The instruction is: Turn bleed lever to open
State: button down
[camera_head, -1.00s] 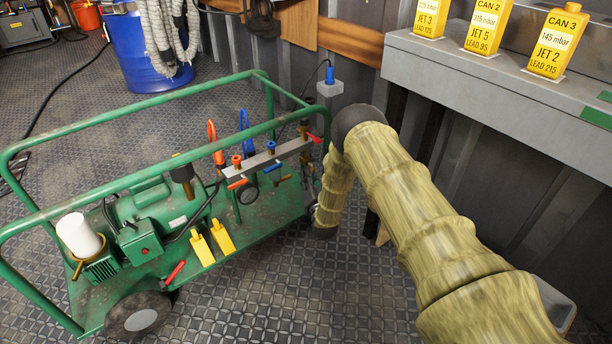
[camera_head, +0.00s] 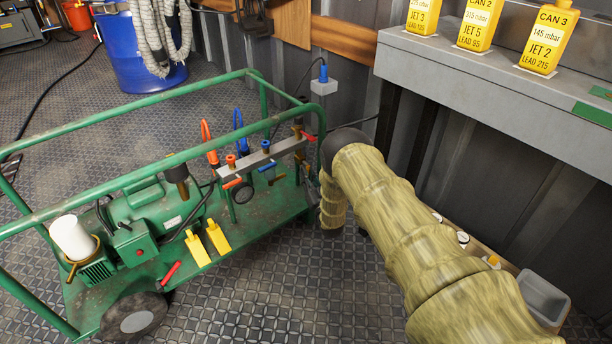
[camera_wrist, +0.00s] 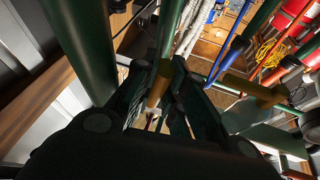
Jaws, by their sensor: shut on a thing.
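The green wheeled cart (camera_head: 240,232) carries a grey manifold bar (camera_head: 252,160) with orange, blue and red levers. The red lever (camera_head: 308,137) is at the bar's right end, beside a brass fitting. My arm covers much of the space right of this end, so my gripper is largely hidden in the head view. In the wrist view my gripper (camera_wrist: 168,92) is closed down on a thin part, apparently the bleed lever. A brass cylinder (camera_wrist: 158,84) shows between the fingers. The exact contact and the lever's angle cannot be told.
The cart's green top rail (camera_head: 150,178) runs close over the manifold. A grey bench (camera_head: 480,95) with yellow cans (camera_head: 547,38) stands at right. A blue drum (camera_head: 143,62) is behind. A grey tray (camera_head: 543,296) lies at lower right.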

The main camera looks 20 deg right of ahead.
dwell(0.3)
jog(key=c, duration=1.5)
grip_release()
jog(key=shift+o, duration=0.2)
jog(key=shift+d, duration=0.1)
jog(key=v, duration=0.8)
